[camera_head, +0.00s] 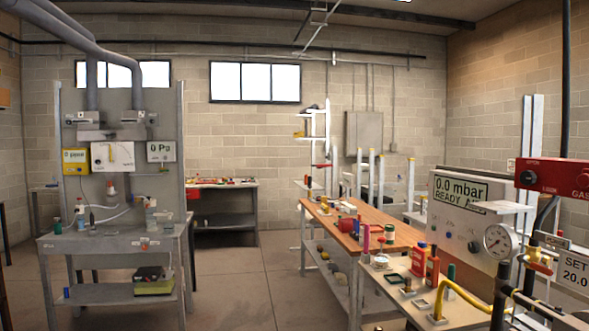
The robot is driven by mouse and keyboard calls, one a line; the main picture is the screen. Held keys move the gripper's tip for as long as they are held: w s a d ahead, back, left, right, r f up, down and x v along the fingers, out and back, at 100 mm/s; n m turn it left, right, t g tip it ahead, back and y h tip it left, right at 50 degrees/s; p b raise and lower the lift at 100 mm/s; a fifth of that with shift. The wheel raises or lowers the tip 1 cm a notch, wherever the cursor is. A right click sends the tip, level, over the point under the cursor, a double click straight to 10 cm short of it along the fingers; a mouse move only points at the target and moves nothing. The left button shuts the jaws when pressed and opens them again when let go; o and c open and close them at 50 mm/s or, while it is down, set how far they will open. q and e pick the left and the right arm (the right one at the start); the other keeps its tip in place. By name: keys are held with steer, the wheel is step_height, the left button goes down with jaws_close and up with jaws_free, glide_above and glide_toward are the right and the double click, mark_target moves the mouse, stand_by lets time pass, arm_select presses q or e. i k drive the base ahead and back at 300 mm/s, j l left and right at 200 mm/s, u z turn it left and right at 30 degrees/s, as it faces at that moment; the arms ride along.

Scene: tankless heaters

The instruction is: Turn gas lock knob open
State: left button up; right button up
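A red box (556,177) is at the right edge, partly cut off by the frame. Its front carries small white lettering that seems to read "OPEN" and "LOCK", with "GAS" at the far right. A round dark knob (528,178) sits on the left part of this face. Which way the knob points is too small to tell. A second, red round part (584,180) sits by the "GAS" lettering. Neither of my grippers shows in the head view.
Left of the red box stands a grey panel (455,221) reading "0.0 mbar", with a pressure gauge (498,241). A yellow valve handle (540,262) and black pipes are below. A wooden-topped bench (376,234) extends leftward. The middle floor (240,285) is clear.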

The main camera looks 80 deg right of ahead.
mark_target(528, 178)
steer(key=z, duration=4.2)
